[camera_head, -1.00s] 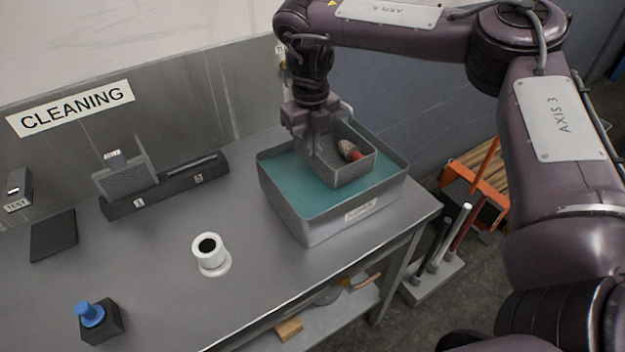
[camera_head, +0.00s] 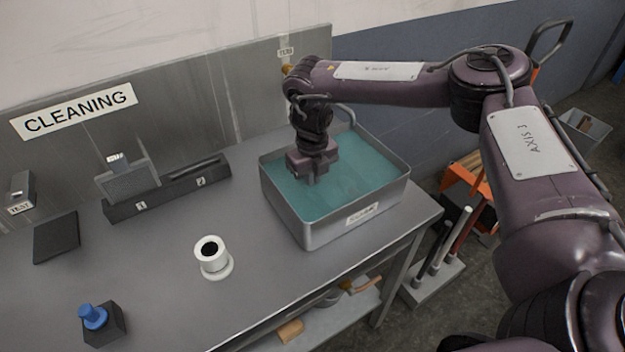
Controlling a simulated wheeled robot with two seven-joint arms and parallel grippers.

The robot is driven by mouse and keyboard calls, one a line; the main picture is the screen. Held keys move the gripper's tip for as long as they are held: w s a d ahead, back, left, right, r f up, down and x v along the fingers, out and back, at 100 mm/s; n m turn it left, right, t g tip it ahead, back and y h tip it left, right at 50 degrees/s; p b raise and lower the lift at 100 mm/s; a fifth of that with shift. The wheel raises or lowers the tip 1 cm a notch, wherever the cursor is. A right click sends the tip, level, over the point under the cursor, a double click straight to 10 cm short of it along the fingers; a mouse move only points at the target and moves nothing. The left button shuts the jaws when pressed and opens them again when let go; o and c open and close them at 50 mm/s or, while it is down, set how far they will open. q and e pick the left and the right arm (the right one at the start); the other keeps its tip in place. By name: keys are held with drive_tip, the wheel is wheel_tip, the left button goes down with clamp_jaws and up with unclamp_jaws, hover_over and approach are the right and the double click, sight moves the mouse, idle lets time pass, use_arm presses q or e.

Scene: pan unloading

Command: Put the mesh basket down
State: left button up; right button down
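The grey pan (camera_head: 319,225) of teal liquid (camera_head: 365,165) stands at the right end of the metal table. My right gripper (camera_head: 312,178) points down over the pan's left half, its lower part at the liquid's surface. Its fingers are hidden, so I cannot tell if they are open or shut. The mesh basket does not show; the cloudy liquid hides whatever lies below its surface. My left gripper is not in view.
A white cup-like holder (camera_head: 212,255), a black block with a blue knob (camera_head: 103,325) and a dark pad (camera_head: 56,237) are on the table (camera_head: 165,270). A dark rack (camera_head: 165,192) with a mesh panel stands behind.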

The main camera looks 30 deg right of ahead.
drive_tip(key=c, duration=1.7)
unclamp_jaws()
drive_tip(key=shift+f, duration=0.1)
drive_tip(key=shift+w+r, duration=0.1)
drive_tip(key=shift+r, duration=0.4)
wheel_tip(320, 180, up, 3)
drive_tip(key=shift+r+b, duration=0.1)
drive_tip(key=shift+b, duration=0.65)
wheel_tip(320, 180, up, 8)
drive_tip(key=shift+a+r+p, duration=0.1)
drive_tip(key=shift+p, duration=0.2)
